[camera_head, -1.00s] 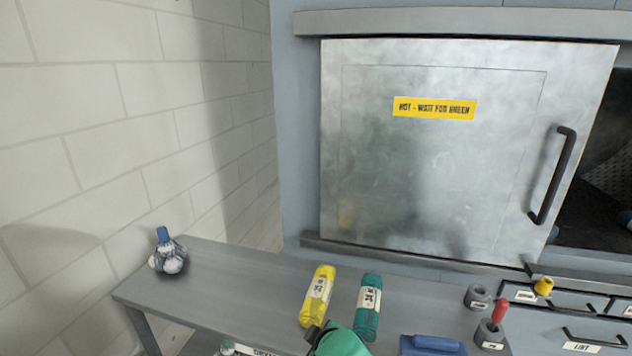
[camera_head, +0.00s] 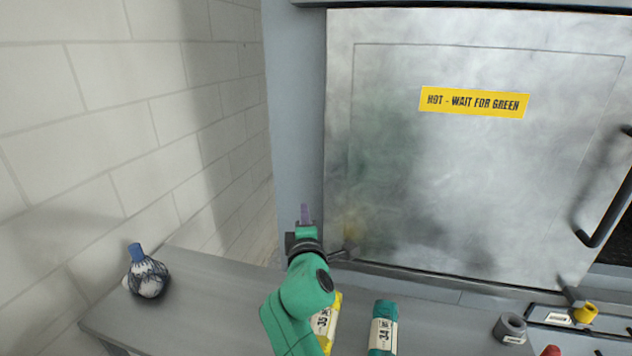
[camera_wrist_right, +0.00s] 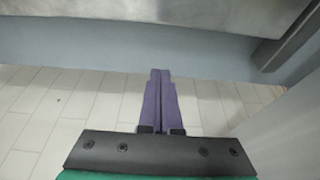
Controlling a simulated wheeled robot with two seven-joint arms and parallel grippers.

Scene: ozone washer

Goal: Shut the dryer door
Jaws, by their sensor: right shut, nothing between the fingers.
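The dryer door (camera_head: 460,180) is a large brushed-metal panel with a yellow "HOT - WAIT FOR GREEN" label (camera_head: 474,102). Its black bar handle (camera_head: 612,205) is at the right edge, partly cut off. A dark opening shows beyond the right edge, so the door does not cover it all. My right gripper (camera_head: 305,212) is shut and empty, near the lower left edge of the door; I cannot tell if it touches anything. Its purple fingers are together in the right wrist view (camera_wrist_right: 160,76), below a metal surface (camera_wrist_right: 150,14). My left gripper is out of view.
A grey bench (camera_head: 215,285) runs below the door. It carries a netted bundle with a blue top (camera_head: 146,274), a yellow roll (camera_head: 327,325) partly behind my arm, a teal roll (camera_head: 383,328) and a grey ring holder (camera_head: 511,328). A white block wall (camera_head: 90,130) stands at left.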

